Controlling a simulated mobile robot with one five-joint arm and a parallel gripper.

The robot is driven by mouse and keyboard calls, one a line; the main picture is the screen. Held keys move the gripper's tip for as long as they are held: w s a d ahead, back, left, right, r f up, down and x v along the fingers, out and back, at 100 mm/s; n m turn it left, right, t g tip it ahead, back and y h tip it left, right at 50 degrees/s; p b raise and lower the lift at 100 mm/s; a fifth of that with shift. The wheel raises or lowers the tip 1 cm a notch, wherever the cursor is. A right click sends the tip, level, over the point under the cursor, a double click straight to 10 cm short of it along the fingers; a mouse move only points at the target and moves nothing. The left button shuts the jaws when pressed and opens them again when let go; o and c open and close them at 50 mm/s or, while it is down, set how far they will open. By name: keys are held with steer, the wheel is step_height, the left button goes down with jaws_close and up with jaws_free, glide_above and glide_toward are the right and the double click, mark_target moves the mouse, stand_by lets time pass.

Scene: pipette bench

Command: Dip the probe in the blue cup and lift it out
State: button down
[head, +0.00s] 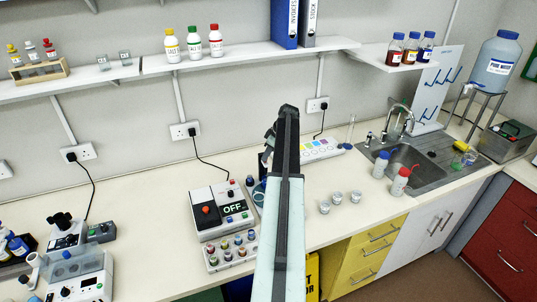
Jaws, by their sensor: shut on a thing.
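My arm rises through the middle of the head view, with my gripper (267,153) at its far end over the bench. The gripper is shut on a slim dark thing, the probe, mostly hidden by the arm. A dark blue cup (259,192) stands on the bench below the gripper, just right of the box reading OFF. My arm covers its right side. I cannot tell whether the probe's tip is above the cup or inside it.
The box with a red button and OFF display (212,212) is close on the left, with a rack of coloured caps (231,251) in front. Small clear cups (339,198) stand to the right. The sink (405,158) and bottles lie farther right. A shelf (250,55) runs above.

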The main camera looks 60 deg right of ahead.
steer(key=c, duration=1.5)
jaws_free()
steer(key=p+v, duration=0.7)
steer(key=v, duration=0.1)
